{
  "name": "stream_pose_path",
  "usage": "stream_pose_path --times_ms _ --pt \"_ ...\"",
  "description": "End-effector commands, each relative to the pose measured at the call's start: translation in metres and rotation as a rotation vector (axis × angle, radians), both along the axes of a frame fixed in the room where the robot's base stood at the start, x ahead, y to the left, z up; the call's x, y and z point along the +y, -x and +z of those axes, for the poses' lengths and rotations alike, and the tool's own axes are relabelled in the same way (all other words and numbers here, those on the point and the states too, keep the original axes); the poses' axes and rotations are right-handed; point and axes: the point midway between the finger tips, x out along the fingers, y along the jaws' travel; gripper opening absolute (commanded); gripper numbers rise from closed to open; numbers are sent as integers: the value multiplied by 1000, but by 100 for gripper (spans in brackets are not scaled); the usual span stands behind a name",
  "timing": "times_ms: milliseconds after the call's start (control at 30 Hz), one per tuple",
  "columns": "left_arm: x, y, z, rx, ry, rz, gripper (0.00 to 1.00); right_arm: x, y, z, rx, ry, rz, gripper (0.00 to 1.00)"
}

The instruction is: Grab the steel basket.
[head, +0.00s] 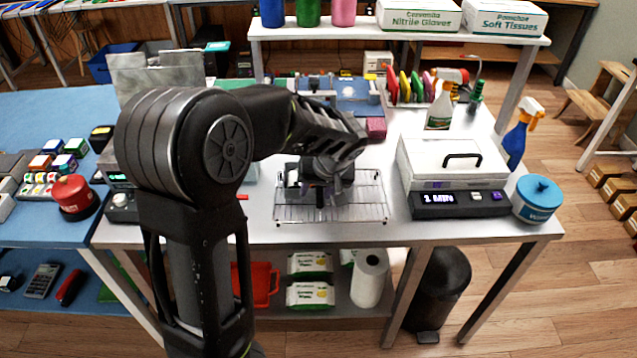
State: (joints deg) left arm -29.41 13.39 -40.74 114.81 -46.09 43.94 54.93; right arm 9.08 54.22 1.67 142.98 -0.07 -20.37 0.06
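The steel basket (368,205) is a shallow wire basket on the white table's front middle. My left arm comes in from the left and reaches over it. My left gripper (320,198) points down over the basket's middle and hides part of its back and centre. The dark fingers are small and overlap in this view, so I cannot tell whether they are open or touch the wire. My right gripper is not in view.
A white lidded device (450,160) with a "1 MIN" display stands right of the basket, beside a blue-lidded tub (537,198). Spray bottles and coloured paddles stand behind. A raised shelf (400,37) spans the back. My arm hides the table's left part.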

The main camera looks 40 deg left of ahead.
Motion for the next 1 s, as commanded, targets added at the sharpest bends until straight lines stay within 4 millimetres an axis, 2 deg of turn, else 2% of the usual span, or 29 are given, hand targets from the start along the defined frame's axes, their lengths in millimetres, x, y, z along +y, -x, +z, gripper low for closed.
stream_pose_path --times_ms 400,867,1000 --pt "0 0 0 0 0 0 40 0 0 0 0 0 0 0" --pt "0 0 0 0 0 0 2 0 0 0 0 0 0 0" --pt "0 0 0 0 0 0 0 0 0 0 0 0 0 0"
